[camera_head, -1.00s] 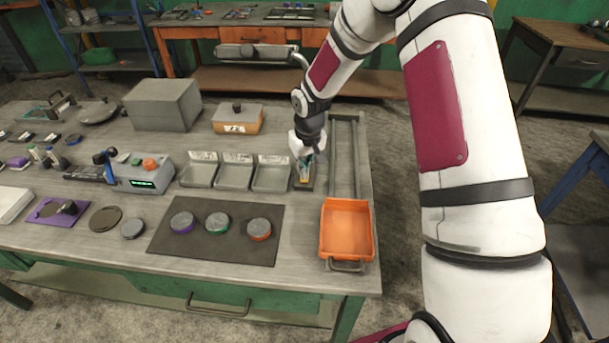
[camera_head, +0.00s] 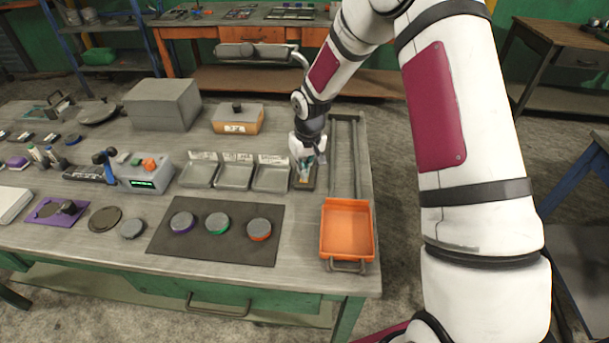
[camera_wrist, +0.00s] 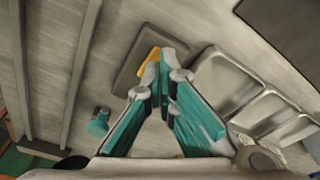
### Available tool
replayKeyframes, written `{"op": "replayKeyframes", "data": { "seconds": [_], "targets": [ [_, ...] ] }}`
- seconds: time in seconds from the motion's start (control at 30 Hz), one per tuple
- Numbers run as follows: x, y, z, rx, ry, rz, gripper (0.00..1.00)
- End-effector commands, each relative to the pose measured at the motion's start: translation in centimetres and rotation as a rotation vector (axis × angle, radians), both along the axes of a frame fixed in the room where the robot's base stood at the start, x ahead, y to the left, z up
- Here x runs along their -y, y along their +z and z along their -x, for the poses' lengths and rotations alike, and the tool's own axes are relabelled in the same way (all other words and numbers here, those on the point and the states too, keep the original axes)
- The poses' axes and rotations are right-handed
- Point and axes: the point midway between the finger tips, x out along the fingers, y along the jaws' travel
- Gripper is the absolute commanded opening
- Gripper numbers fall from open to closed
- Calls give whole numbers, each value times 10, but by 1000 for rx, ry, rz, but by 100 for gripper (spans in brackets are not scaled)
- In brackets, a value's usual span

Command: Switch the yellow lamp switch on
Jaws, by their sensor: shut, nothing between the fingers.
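The yellow lamp switch (camera_wrist: 149,62) sits on a dark base plate (camera_wrist: 128,78) in the wrist view. My gripper (camera_wrist: 168,52) is shut and empty, with its fingertips over or against the right side of the yellow rocker; I cannot tell whether they touch. The fingers cover part of the switch. In the head view my gripper (camera_head: 304,178) points down at the base plate (camera_head: 306,184), right of the metal trays. The lamp (camera_head: 250,50) stands on its arm at the back of the table. Whether it is lit is unclear.
Three metal trays (camera_head: 235,177) stand just left of the switch. Two rails (camera_head: 344,155) and an orange bin (camera_head: 346,230) lie to its right. A dark mat (camera_head: 200,250) with three round pucks is in front. A small teal-topped knob (camera_wrist: 98,122) stands near the gripper.

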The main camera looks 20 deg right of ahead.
Motion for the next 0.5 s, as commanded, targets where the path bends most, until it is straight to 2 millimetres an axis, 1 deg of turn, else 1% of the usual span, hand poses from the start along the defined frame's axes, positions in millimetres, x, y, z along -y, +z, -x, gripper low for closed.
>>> {"op": "replayKeyframes", "data": {
  "seconds": [0.5],
  "targets": [
    [0,-7,0,-1,0,0,0]
  ]
}}
